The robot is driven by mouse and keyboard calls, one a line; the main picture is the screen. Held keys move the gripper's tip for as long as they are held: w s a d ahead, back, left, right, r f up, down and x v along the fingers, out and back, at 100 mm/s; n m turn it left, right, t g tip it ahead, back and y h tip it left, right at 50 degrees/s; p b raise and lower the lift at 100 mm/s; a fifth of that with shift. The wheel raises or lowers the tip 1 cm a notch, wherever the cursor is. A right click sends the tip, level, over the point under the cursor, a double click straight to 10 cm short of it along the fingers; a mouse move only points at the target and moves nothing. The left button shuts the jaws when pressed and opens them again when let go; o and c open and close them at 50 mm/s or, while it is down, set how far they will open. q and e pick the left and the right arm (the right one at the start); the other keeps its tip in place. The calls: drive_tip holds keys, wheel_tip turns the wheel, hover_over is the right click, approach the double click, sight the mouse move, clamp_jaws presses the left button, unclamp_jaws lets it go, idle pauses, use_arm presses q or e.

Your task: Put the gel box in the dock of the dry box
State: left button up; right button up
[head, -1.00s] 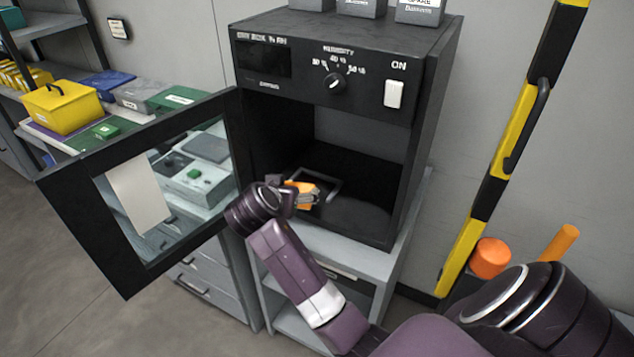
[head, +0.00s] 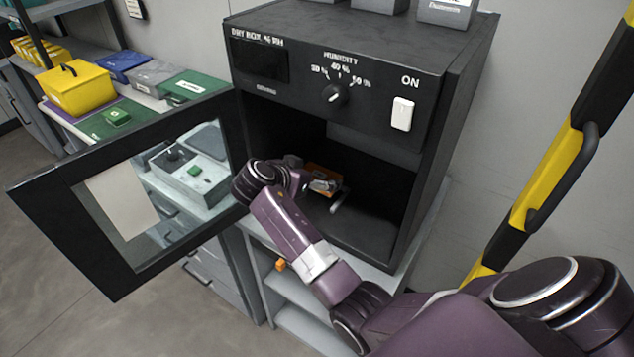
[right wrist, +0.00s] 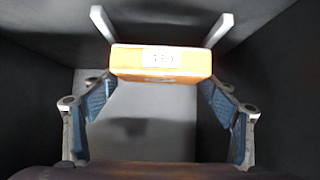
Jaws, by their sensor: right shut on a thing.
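The orange gel box (head: 324,172) is inside the open black dry box (head: 352,75). My right gripper (head: 322,186) is shut on it, reaching in past the open door. In the right wrist view the gel box (right wrist: 160,65) shows a white label and sits between the blue-padded fingers. Two pale flared bars, seemingly the dock (right wrist: 219,30), stand at its left and right far corners. In the head view one pale bar of the dock (head: 339,200) shows beside the gripper; the rest is hidden. I cannot tell whether the box touches the dock or floor. My left gripper is not in view.
The dry box's glazed door (head: 60,235) stands open to the left, close to my right wrist. A bench at the left holds a yellow case (head: 75,90) and several other boxes. A yellow and black post (head: 545,180) stands at the right.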

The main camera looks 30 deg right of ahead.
wheel_tip(320, 180, down, 3)
drive_tip(key=shift+d+f, duration=0.1)
drive_tip(key=shift+f, duration=0.1)
drive_tip(key=o, duration=1.3)
drive_tip(key=shift+f, duration=0.1)
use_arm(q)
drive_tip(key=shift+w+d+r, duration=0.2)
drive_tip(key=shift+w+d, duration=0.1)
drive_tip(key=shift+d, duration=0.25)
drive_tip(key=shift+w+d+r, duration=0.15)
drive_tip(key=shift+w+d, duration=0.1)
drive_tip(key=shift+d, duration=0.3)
use_arm(e)
drive_tip(key=shift+o, duration=0.7)
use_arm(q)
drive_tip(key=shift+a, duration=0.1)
use_arm(e)
drive_tip(key=shift+a, duration=0.25)
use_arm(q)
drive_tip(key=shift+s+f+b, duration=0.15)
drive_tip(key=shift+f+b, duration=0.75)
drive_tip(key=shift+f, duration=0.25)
use_arm(e)
drive_tip(key=v, duration=1.1)
drive_tip(key=shift+r, duration=0.4)
